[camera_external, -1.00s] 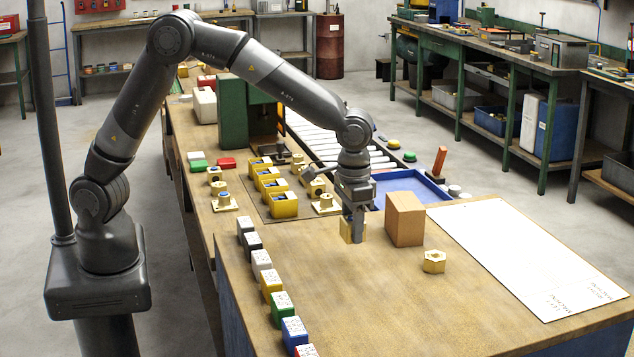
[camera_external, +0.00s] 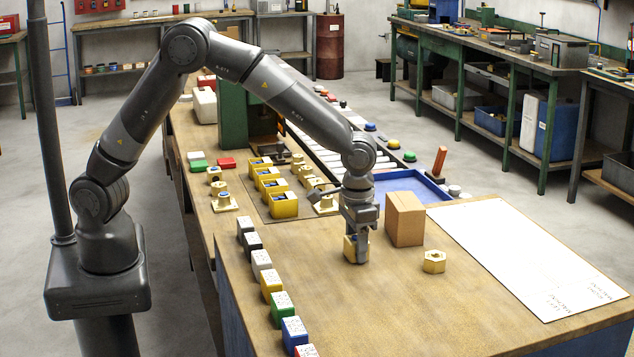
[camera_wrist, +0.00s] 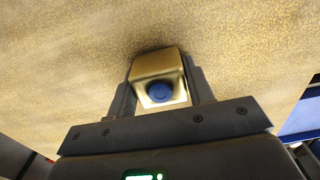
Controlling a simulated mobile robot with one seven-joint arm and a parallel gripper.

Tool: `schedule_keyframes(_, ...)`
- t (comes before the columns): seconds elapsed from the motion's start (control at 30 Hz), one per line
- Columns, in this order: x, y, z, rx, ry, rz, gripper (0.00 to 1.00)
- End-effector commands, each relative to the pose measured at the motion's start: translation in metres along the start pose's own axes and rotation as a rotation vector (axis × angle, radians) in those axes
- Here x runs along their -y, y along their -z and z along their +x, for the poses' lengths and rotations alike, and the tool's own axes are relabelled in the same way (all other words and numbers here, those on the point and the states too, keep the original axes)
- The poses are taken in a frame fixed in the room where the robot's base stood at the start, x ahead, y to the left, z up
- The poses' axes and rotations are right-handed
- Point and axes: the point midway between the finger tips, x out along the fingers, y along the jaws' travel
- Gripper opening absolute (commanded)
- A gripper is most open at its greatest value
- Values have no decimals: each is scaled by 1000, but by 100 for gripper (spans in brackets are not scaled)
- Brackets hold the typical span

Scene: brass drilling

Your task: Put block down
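My gripper (camera_external: 356,250) points down over the near table, left of the brown box. It is shut on a small brass-coloured block (camera_external: 349,247), which also shows between the two fingers in the wrist view (camera_wrist: 158,67). The block has a blue round spot (camera_wrist: 159,92) on the face toward the wrist camera. The block is at or just above the tabletop (camera_external: 400,310); I cannot tell whether it touches. One finger hides part of the block in the external view.
A brown box (camera_external: 405,219) stands close to the right of my gripper. A row of coloured blocks (camera_external: 271,283) lines the left edge. A white sheet (camera_external: 530,255) lies at right. The table's front middle is clear.

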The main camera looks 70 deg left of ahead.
Motion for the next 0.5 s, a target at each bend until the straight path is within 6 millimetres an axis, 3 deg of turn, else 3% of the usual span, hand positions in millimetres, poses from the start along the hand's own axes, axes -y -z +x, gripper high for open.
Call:
schedule_keyframes(0.23, 0, 0, 0, 0, 0, 0, 67)
schedule_keyframes(0.5, 0, 0, -3, -1, 0, 0, 67)
